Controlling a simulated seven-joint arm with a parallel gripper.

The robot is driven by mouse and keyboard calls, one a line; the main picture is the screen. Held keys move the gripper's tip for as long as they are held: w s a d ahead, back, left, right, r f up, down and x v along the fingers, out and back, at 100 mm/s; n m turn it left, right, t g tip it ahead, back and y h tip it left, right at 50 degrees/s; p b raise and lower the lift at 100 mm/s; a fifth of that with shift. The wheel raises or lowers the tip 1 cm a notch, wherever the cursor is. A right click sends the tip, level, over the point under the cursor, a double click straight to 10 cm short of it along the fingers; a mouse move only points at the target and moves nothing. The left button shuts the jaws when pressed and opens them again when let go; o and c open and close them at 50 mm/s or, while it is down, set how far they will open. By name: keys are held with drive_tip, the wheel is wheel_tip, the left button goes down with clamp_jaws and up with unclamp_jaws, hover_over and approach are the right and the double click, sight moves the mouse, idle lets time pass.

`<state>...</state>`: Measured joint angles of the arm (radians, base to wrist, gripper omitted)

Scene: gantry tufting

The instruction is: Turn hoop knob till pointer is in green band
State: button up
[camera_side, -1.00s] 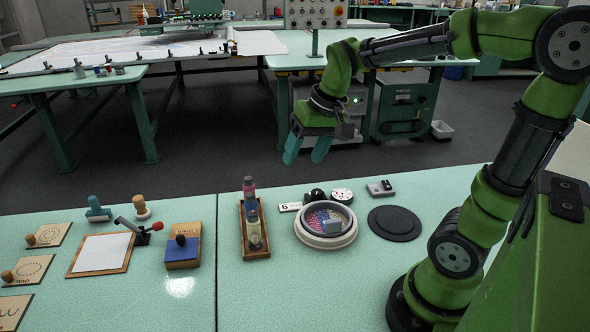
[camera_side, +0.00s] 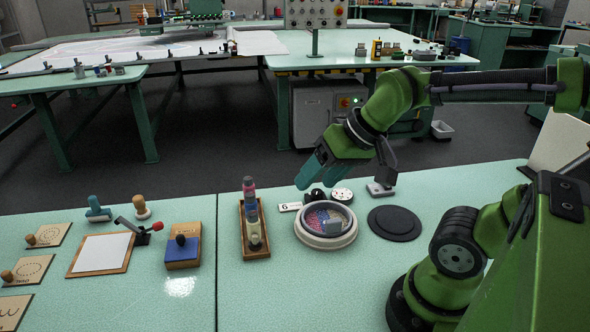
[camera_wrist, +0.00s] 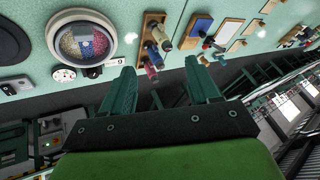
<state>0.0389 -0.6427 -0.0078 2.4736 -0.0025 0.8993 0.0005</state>
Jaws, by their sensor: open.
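The hoop (camera_side: 325,242) is a pale round ring with coloured, speckled material inside, lying on the near bench; it also shows at upper left in the wrist view (camera_wrist: 58,40). The black knob (camera_side: 316,196) is at the hoop's back edge. Beside it is a white round dial (camera_side: 342,196), also in the wrist view (camera_wrist: 63,75); its pointer and green band are too small to read. My gripper (camera_side: 311,176) is open and empty, above and behind the knob. In the wrist view its two teal fingers (camera_wrist: 160,66) are spread apart, with the hoop to their left.
A white card marked G (camera_side: 290,207) lies left of the knob. A black disc (camera_side: 394,223) and a small grey block (camera_side: 380,188) are to the right. A blue-topped block (camera_side: 183,252) is farther left.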

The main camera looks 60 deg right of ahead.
drive_tip(key=m+g, duration=0.6)
drive_tip(key=g, duration=0.3)
hover_over(317, 191)
drive_tip(key=w+d, duration=0.3)
drive_tip(key=d, duration=0.4)
wheel_tip(317, 191, down, 8)
drive_tip(key=r, duration=0.1)
drive_tip(key=shift+a+r+y, duration=0.85)
drive_tip(key=shift+a+y, duration=0.05)
drive_tip(key=x, duration=1.6)
drive_tip(key=shift+w, duration=0.35)
